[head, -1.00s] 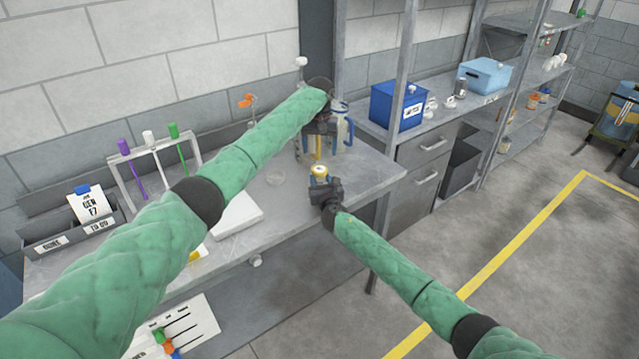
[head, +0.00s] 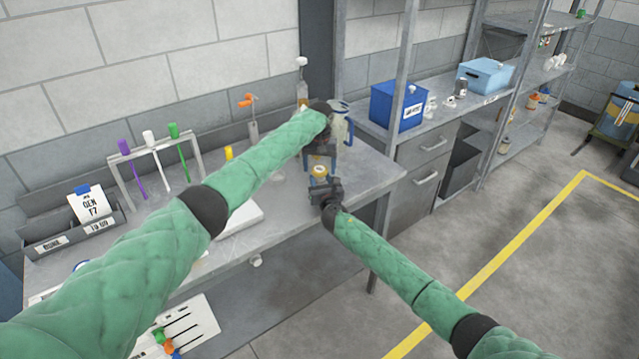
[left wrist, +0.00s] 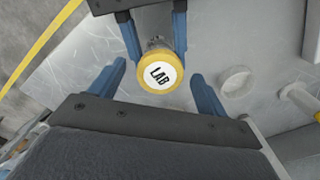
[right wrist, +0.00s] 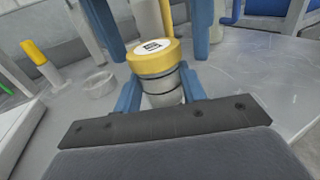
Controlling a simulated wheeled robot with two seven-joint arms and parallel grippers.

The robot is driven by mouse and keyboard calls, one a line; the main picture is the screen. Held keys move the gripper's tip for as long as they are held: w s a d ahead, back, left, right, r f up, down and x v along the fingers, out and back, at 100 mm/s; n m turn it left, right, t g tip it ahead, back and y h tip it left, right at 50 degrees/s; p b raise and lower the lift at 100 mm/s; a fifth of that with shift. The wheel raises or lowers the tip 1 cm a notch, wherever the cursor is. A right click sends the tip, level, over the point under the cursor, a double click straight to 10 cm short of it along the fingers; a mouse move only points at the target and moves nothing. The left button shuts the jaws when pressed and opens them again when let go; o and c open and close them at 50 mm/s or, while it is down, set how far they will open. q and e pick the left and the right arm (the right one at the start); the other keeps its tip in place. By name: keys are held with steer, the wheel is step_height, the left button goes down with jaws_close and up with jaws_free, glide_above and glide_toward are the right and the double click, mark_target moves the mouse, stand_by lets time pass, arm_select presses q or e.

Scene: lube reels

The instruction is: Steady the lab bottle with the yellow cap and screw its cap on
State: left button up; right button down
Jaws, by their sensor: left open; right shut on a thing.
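The lab bottle stands upright on the bench, its clear body showing in the right wrist view (right wrist: 163,92). Its yellow cap (right wrist: 152,57), with a white "LAB" label, sits on top; how tightly it is seated I cannot tell. The cap also shows in the head view (head: 320,171) and the left wrist view (left wrist: 160,74). My right gripper (head: 321,186) is shut on the bottle body below the cap. My left gripper (head: 321,160) is open above the bottle, pointing down. Its blue fingers hang on either side of the cap, apart from it.
A shallow clear dish (right wrist: 98,84) and a yellow-topped tube (right wrist: 37,56) stand beside the bottle. A blue-handled jug (head: 342,122) stands behind my left gripper. The bench's right end is clear.

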arm_select(q)
steer(key=c, duration=1.1)
steer(key=o, duration=1.2)
steer(key=shift+c, duration=0.2)
steer(key=shift+r, duration=0.1)
step_height(320, 180, up, 12)
arm_select(e)
steer(key=c, duration=0.7)
jaws_free()
steer(key=shift+c, duration=0.2)
